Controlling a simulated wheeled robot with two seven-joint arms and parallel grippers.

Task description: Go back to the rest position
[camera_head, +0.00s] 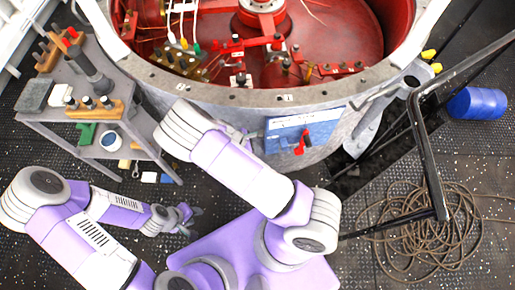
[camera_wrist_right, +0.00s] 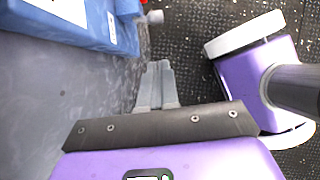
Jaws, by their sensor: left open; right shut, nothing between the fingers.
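My left gripper (camera_head: 193,219) is low over the dark floor in the head view, left of my purple base. Its small grey fingers are apart and empty. My right arm reaches up and left to the grey outer wall of the big round vessel (camera_head: 230,97). In the right wrist view my right gripper (camera_wrist_right: 157,72) has its grey fingers together with nothing between them. It is beside the grey wall and near the blue box (camera_wrist_right: 75,25). In the head view my right gripper is mostly hidden by its own arm.
A grey cart (camera_head: 68,82) with pegs and tools stands at the left. The blue panel with a red handle (camera_head: 301,142) is on the vessel's wall. A black bent rail (camera_head: 431,150), coiled rope (camera_head: 395,225) and blue drum (camera_head: 478,104) are at the right.

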